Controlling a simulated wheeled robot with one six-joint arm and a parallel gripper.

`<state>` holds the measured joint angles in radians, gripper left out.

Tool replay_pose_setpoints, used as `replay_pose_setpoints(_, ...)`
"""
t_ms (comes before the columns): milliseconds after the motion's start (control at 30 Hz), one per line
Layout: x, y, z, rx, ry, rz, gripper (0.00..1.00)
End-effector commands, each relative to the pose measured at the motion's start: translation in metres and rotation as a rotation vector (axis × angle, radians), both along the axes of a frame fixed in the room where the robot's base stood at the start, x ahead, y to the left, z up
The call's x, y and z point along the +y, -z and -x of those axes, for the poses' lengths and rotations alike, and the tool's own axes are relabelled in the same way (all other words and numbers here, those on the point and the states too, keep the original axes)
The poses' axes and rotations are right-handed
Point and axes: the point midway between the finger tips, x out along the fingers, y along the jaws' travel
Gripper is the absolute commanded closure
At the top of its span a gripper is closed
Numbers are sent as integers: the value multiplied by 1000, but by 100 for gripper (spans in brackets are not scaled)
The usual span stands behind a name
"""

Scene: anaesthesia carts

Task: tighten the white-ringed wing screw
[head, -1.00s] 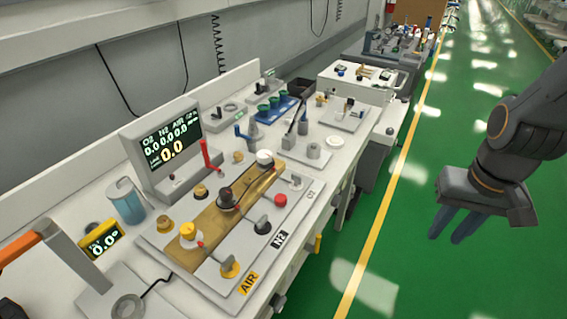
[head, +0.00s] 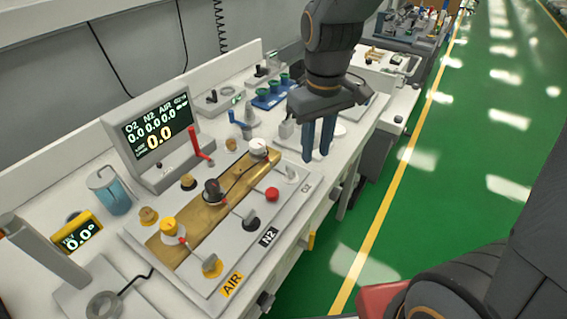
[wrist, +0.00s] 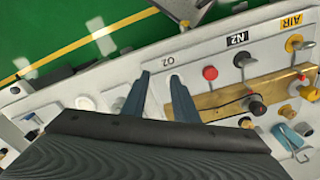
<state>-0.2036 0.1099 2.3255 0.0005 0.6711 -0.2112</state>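The white-ringed wing screw (head: 291,174) stands by the O2 label at the far right end of the grey gas panel (head: 225,292). Its grey wing points up, and its pale ring is hard to make out from the panel. My gripper (head: 317,157) points down with two blue-grey fingers apart and nothing between them. It is just right of and beyond the screw in the head view. In the wrist view my fingertips (wrist: 158,76) are near the O2 label, and the screw (wrist: 175,80) is partly hidden by the right finger.
A black-ringed wing screw (head: 250,220) by N2 and a yellow-ringed one (head: 212,264) by AIR stand nearer. A red knob (head: 272,194) and a white-topped knob (head: 258,147) are close to the O2 screw. A red lever (head: 197,145) rises behind the brass block (head: 205,215).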

Motion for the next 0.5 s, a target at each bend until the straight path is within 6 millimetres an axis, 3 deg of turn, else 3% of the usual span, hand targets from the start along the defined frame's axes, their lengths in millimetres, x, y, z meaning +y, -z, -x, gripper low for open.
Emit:
replay_pose_setpoints(33,18,-2,-9,7,-71,2,73)
replay_pose_setpoints(100,36,-8,-15,20,-148,7,73)
replay_pose_setpoints(200,50,-11,-20,32,-211,11,73)
replay_pose_setpoints(333,54,-1,-20,38,-229,12,73)
replay_pose_setpoints(500,53,26,-19,39,-227,12,73)
